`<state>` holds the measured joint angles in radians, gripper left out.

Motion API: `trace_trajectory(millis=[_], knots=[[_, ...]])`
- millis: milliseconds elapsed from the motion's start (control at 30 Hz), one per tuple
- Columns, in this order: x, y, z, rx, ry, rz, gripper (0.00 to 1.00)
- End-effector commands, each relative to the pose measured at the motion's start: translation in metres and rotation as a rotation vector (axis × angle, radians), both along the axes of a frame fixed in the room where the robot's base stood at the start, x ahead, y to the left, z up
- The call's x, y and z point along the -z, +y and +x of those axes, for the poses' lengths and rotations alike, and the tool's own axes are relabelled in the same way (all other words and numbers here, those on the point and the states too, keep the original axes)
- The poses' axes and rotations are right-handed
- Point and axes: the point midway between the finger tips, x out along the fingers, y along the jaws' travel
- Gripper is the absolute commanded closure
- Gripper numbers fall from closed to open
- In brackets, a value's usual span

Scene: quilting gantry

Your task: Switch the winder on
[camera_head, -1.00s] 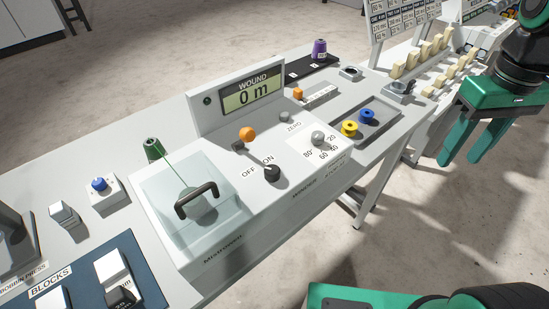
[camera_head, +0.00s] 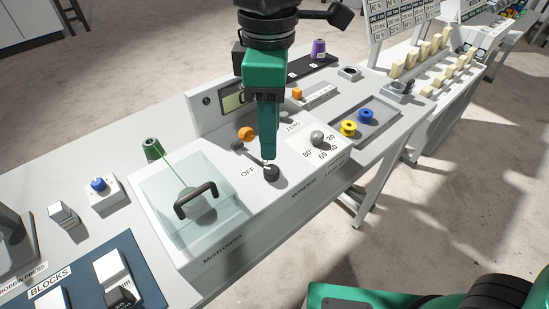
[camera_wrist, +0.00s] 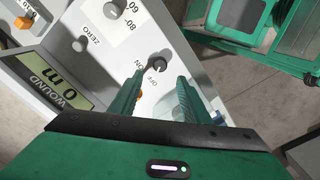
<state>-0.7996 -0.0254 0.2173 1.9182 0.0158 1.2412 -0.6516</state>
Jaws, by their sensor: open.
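The winder (camera_head: 228,229) is a light grey machine with a clear cover and black handle on its left part. Its black OFF/ON knob (camera_head: 272,173) sits on the top panel; it also shows in the wrist view (camera_wrist: 158,67). In the head view my gripper hides the ON label, while OFF is readable. My green gripper (camera_head: 268,155) points down just above and behind the knob. In the wrist view my fingers (camera_wrist: 158,90) are apart, with the knob beyond the gap between their tips. Contact with the knob cannot be told.
An orange-topped lever (camera_head: 247,134) stands close left of my gripper. A grey speed dial (camera_head: 318,138) is to the right. The WOUND display (camera_wrist: 55,82) reads 0 m. Yellow (camera_head: 349,128) and blue (camera_head: 366,116) spools lie in a tray farther right.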

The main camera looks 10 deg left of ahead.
Motion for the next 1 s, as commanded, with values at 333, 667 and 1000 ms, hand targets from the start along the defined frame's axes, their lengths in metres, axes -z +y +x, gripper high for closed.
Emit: trace_trajectory(millis=[333, 667, 1000], knots=[[0.061, -0.001, 0.0, 0.001, 0.002, -0.002, 0.57], [0.085, -0.001, 0.0, 0.003, 0.0, 0.0, 0.57], [0.085, -0.001, 0.001, 0.003, 0.0, 0.0, 0.79]])
